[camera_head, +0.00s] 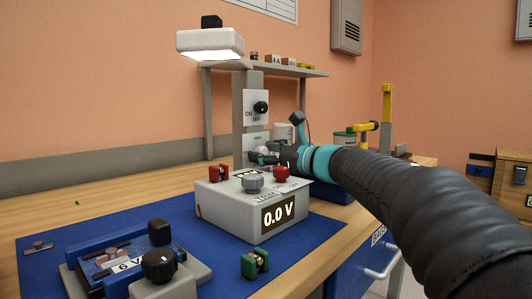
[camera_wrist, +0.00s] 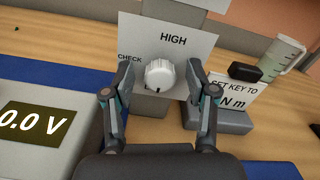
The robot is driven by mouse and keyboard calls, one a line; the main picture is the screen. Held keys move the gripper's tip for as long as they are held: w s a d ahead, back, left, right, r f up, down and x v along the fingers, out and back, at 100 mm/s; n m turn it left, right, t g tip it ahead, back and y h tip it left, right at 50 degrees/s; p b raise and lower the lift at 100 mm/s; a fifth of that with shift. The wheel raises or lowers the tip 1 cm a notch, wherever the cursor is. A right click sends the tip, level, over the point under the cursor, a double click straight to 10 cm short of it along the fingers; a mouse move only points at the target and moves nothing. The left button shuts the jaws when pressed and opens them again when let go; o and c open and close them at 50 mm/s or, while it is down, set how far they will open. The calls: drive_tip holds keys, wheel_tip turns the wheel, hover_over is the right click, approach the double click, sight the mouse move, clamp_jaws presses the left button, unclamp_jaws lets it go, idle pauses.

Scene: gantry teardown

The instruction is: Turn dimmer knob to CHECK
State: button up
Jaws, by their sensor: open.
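The dimmer knob (camera_wrist: 160,73) is white and ribbed, on a white label plate (camera_wrist: 172,30) in the wrist view. HIGH is printed above it and CHECK to its left; a label below is mostly hidden. A dark mark shows at the knob's lower edge, pointing down. My gripper (camera_wrist: 160,80) is open, with one finger on each side of the knob and a visible gap at both sides. In the head view my gripper (camera_head: 264,158) is in front of the label plate (camera_head: 256,138) on the lamp post, and the knob is hidden.
A meter box (camera_head: 278,216) reading 0.0 V stands just below my gripper. An ON/OFF switch (camera_head: 260,107) is higher on the post, under a lit lamp (camera_head: 210,45). A SET KEY TO sign (camera_wrist: 233,92) stands right of the knob, near a clear beaker (camera_wrist: 282,55).

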clamp_jaws()
drive_tip(key=shift+m, duration=0.3)
drive_tip(key=m+p, duration=0.2)
drive_tip(key=m, duration=0.2)
drive_tip(key=shift+r+m, duration=0.15)
drive_tip(key=shift+m, duration=0.15)
drive_tip(key=m+p, duration=0.2)
drive_tip(key=m, duration=0.2)
drive_tip(key=shift+w+d+m, duration=0.1)
drive_tip(key=shift+m, duration=0.2)
drive_tip(key=m+p, duration=0.3)
drive_tip(key=m, duration=0.2)
drive_tip(key=shift+f+m+p, duration=0.2)
drive_tip(key=shift+m+p, duration=0.35)
drive_tip(key=shift+m, duration=1.35)
